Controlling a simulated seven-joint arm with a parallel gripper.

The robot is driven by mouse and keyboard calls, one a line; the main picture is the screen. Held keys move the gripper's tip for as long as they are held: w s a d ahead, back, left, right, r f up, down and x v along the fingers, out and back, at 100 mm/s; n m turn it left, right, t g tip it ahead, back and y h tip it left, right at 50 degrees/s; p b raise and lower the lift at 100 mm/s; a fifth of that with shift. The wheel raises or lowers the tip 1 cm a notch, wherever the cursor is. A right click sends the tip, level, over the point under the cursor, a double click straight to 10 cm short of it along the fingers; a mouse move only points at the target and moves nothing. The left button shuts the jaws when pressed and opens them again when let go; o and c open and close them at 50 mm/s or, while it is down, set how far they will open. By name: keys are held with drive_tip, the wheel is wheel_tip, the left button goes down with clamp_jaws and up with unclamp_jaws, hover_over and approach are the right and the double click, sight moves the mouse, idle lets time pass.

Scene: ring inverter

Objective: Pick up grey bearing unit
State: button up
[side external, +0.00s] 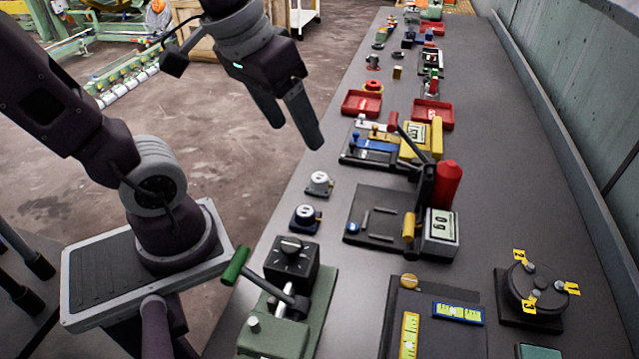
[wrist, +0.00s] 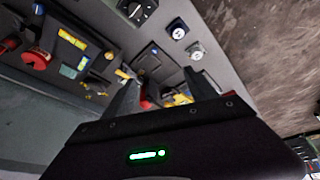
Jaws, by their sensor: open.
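The grey bearing unit (side external: 319,183) sits on the near-left edge of the dark bench in the side view. It is a small block with a light round top. In the wrist view it appears near the top right (wrist: 196,50). A similar unit with a dark blue base (side external: 305,218) stands close by, and it also shows in the wrist view (wrist: 178,30). My gripper (side external: 296,132) is open with nothing between its fingers. It is raised above the bench's left edge, behind the grey unit in the side view and apart from it. Its fingers also show in the wrist view (wrist: 158,80).
A black box with a knob (side external: 291,258) and a green-handled clamp (side external: 236,266) stand nearer the camera. A dark fixture with a red cylinder (side external: 447,185) lies to the right. Red trays (side external: 361,103) and a yellow-and-blue fixture (side external: 375,147) stand farther back. Bare bench surrounds the grey unit.

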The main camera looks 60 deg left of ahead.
drive_tip(key=w+a+f+n+g, duration=0.2)
drive_tip(key=w+a+f+n, duration=0.35)
drive_tip(key=w, duration=0.35)
drive_tip(key=n+g+h, duration=0.2)
drive_tip(key=n+g, duration=0.1)
drive_tip(key=n, duration=0.2)
hover_over(319, 177)
drive_tip(key=a, duration=0.1)
drive_tip(key=f, duration=1.2)
drive_tip(key=shift+w+a, duration=0.2)
drive_tip(key=shift+w, duration=0.15)
drive_tip(key=shift+y, duration=0.3)
drive_tip(key=f, duration=0.4)
drive_tip(key=d+f, duration=0.1)
drive_tip(key=f, duration=0.2)
drive_tip(key=shift+s+d, duration=0.1)
drive_tip(key=shift+s, duration=0.15)
clamp_jaws()
